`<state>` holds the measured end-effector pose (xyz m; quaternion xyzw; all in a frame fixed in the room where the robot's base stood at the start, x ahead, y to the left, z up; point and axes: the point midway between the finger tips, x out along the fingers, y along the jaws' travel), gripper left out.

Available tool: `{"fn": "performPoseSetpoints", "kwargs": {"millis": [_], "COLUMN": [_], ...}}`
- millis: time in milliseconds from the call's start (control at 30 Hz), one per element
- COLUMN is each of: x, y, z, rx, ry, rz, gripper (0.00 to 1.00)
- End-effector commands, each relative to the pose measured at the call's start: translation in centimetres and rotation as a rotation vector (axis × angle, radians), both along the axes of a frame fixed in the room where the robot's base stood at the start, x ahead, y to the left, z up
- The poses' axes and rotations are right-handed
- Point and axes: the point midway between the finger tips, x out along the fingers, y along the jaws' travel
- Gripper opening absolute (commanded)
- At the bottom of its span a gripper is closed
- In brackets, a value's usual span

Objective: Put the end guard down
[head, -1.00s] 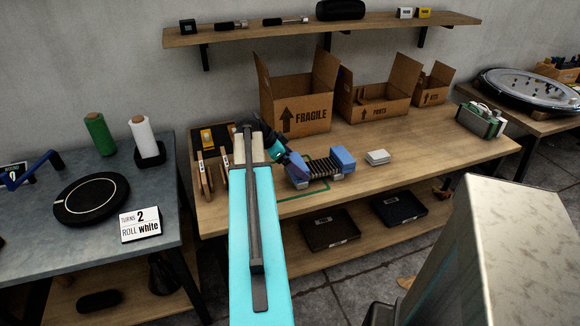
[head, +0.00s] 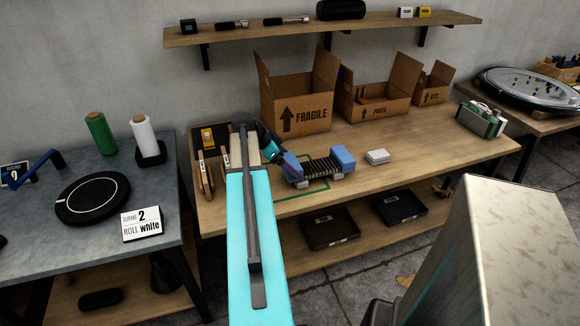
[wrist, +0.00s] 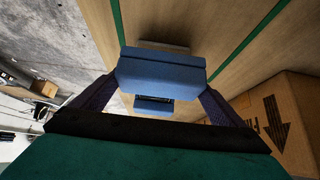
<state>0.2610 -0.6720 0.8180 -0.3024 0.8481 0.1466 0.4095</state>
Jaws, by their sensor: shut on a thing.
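The end guard (head: 291,167) is a blue block at the left end of a dark ribbed part (head: 320,169) on the wooden bench. In the wrist view the end guard (wrist: 162,75) sits between my two fingers, which are shut on it. My gripper (head: 283,160) reaches it from the left in the head view and partly hides it. A second blue block (head: 342,158) is at the ribbed part's right end; it also shows farther off in the wrist view (wrist: 153,104). I cannot tell whether the held guard touches the ribbed part or the bench.
A green outline (head: 318,188) is marked on the bench around this spot. An open FRAGILE carton (head: 297,103) stands behind. A small white stack (head: 377,157) lies to the right, with bare bench beyond it. A wooden rack (head: 208,172) is close on the left.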

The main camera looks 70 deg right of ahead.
Motion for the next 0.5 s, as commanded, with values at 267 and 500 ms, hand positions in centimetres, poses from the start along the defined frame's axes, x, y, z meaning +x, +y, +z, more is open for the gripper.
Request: {"fn": "performPoseSetpoints", "kwargs": {"millis": [267, 500], "x": [0.0, -0.1], "y": [0.0, 0.0], "z": [-1.7, -1.7], "rx": [0.000, -0.001], "ry": [0.000, -0.001], "rz": [-0.001, -0.002], "gripper": [0.69, 0.69]}}
